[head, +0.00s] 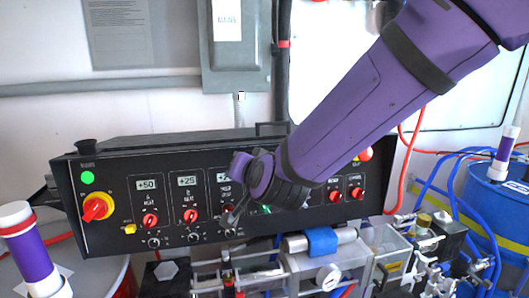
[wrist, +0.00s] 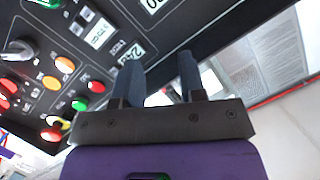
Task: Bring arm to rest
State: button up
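My purple arm (head: 355,95) reaches from the upper right down across the black control panel (head: 110,190). Its end, my gripper (head: 232,218), is in front of the panel's middle and hides some of its knobs and a display. In the wrist view, the two dark fingers of my gripper (wrist: 160,78) stand apart with nothing between them. The panel (wrist: 225,50) is behind them there. I cannot tell whether a fingertip touches the panel.
The panel has a red rotary switch (head: 96,208), a green light (head: 88,177) and several red knobs. Below stand metal fittings and a pump with a blue band (head: 322,241). A blue drum (head: 500,200) with hoses is at right, a purple-and-white cylinder (head: 30,250) at left.

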jog(key=s+d+r+n+g, duration=0.15)
jog(key=d+r, duration=0.25)
jog(key=d, duration=0.5)
jog(key=s+d+g+h, duration=0.5)
jog(key=s+d+g, duration=0.1)
jog(key=s+d, duration=1.6)
jog(key=d, duration=0.3)
jog(key=shift+s+d+r+g+h, duration=0.35)
jog(key=shift+s+d+r+h, duration=0.05)
